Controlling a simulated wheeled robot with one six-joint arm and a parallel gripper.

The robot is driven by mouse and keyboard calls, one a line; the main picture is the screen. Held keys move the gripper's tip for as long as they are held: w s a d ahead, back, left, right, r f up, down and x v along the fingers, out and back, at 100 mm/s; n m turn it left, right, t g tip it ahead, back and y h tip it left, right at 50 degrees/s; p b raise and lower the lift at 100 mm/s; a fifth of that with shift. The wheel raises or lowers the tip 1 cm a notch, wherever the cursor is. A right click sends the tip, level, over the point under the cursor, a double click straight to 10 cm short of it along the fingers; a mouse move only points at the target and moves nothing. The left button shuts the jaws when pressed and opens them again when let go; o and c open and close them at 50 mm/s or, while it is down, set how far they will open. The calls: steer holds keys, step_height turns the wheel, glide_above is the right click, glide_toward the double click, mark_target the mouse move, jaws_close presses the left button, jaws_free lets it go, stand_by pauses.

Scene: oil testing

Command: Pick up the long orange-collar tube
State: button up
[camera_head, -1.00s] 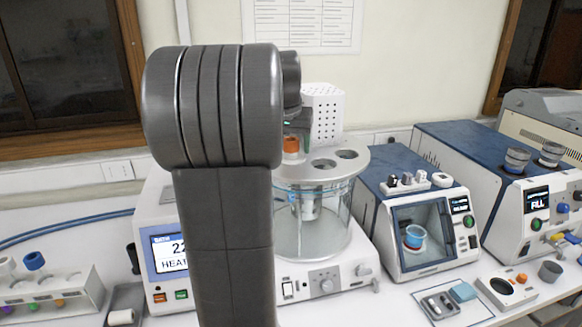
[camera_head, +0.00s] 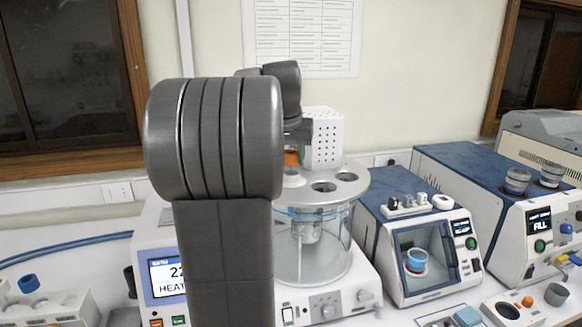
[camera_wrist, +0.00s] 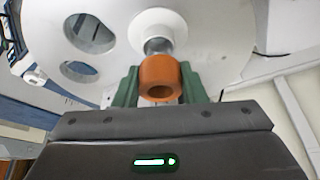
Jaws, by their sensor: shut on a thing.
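The orange-collar tube (camera_wrist: 160,78) is held between the green fingers of my gripper (camera_wrist: 160,88) in the wrist view. Its orange collar is nearest the camera, and a short grey length of tube shows beyond it, running down into a white ring (camera_wrist: 156,27) on the round lid. In the head view, the orange collar (camera_head: 291,158) sits a little above the lid (camera_head: 328,204) of the glass bath, at its left side. My arm hides part of my gripper (camera_head: 292,150) and the bath there. The tube's lower end cannot be made out.
A white perforated box (camera_head: 325,138) stands just right of my gripper. The lid has other open holes (camera_head: 322,187). A blue-topped cabinet with a window (camera_head: 425,270) stands right of the bath. A heater display (camera_head: 172,272) is at the left.

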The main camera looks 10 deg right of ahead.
step_height(320, 180, up, 15)
steer(key=s+a+b, duration=0.2)
steer(key=s+a, duration=0.1)
steer(key=s, duration=0.5)
steer(key=s+a+b, duration=0.3)
steer(key=s+a, duration=0.1)
steer(key=s, duration=0.4)
steer(key=shift+s+a, duration=0.15)
steer(key=shift+s, duration=0.15)
steer(key=shift+r, duration=0.1)
steer(key=shift+r+p, duration=0.2)
steer(key=shift+p, duration=0.15)
